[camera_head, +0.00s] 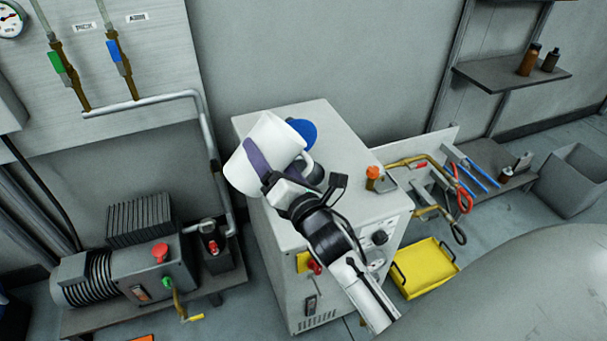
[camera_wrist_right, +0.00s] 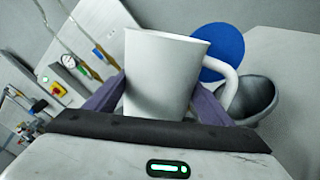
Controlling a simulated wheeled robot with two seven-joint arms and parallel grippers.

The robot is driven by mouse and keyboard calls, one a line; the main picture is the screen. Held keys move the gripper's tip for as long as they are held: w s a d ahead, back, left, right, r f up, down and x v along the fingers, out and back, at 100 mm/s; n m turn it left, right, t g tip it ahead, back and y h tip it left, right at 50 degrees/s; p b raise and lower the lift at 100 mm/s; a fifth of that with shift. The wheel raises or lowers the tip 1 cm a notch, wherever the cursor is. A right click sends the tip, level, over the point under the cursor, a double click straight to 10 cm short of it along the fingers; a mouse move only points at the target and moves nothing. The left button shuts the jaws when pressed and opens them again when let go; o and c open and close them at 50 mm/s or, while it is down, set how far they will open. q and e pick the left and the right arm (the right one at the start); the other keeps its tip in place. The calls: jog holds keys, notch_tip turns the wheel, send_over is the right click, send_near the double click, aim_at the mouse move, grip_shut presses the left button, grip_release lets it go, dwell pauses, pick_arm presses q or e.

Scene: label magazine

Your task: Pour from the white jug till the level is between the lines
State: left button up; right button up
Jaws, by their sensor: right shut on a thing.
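The white jug (camera_head: 277,137) is above the left part of the grey cabinet's top in the head view. My right gripper (camera_head: 262,165) is shut on it, with a purple finger across its side. In the right wrist view the jug (camera_wrist_right: 160,75) stands between both purple fingers, its handle to the right. Its inside is hidden, and I cannot tell whether its base touches the cabinet. A dark grey round vessel (camera_wrist_right: 258,97) sits right of the jug, beside the handle; in the head view it is mostly hidden. No level lines or liquid show. My left gripper is out of view.
A blue disc (camera_head: 302,131) is behind the jug. The grey cabinet (camera_head: 342,150) has bare top to the right, with an orange-capped fitting (camera_head: 373,173) near its right edge. A pump (camera_head: 110,278) is left, a yellow tray (camera_head: 425,268) right, and tools lie on a bench farther right.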

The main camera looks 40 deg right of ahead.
aim_at(279, 153)
jog(key=shift+r+m, duration=0.1)
jog(key=shift+m, duration=0.7)
jog(key=shift+d+r+m+p, duration=0.1)
jog(key=shift+r+m+p, duration=0.7)
jog(key=shift+p, duration=0.45)
jog(key=shift+d+r+m+p, duration=0.35)
jog(key=shift+r+m+p, duration=0.35)
jog(key=shift+m+p, duration=0.55)
dwell(1.1)
